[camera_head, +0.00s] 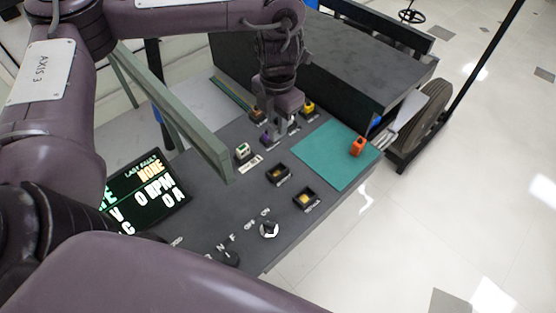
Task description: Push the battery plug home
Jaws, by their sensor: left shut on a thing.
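My left gripper (283,130) reaches down from above onto the dark panel (225,205), among a row of small connectors. Its jaws are shut on a plug that is mostly hidden by the fingers. I cannot tell how deep this plug sits or which label it bears. Beside the gripper are a purple connector (265,138), a yellow connector (308,108) and an orange-brown one (257,115). A white and green connector (243,150) stands nearer, with a label next to it. My right gripper is not in view.
An orange block (358,147) stands on a teal mat (325,155). Two dark sockets with yellow inside, one (279,174) and another (306,199), lie nearer. A grey-green rail (180,115) runs left of the gripper. A display (147,193) reads "LAST FAULT NONE". A knob (269,230) is in front.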

